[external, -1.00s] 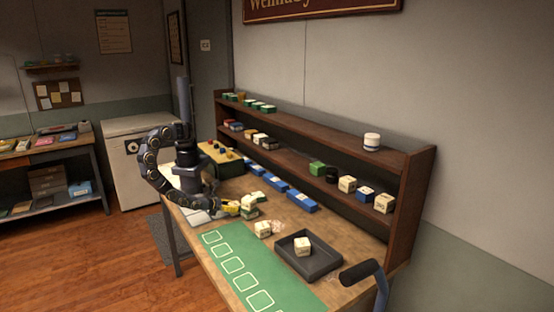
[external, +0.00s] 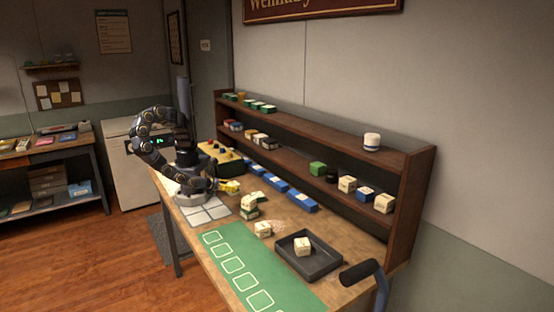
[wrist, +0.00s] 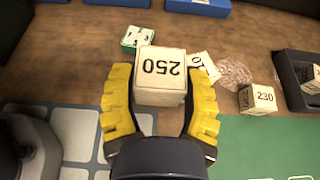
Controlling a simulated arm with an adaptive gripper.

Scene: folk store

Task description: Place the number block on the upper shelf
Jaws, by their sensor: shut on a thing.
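The cream number block marked 250 (wrist: 161,78) is between the two yellow fingers of my gripper (wrist: 161,103), which is shut on it. Its number reads upside down in the wrist view. In the external view my gripper (external: 230,187) is low over the left part of the table; the held block cannot be made out clearly there. The upper shelf (external: 320,127) is the top board of the brown rack at the back. It has a long bare middle stretch and is out of the wrist view.
A white jar (external: 372,142) and several small green-and-white blocks (external: 262,106) stand on the upper shelf. The lower shelf holds several blocks and a dark jar (external: 331,175). A block marked 230 (wrist: 257,98) and a dark tray (external: 316,270) holding a block are on the table.

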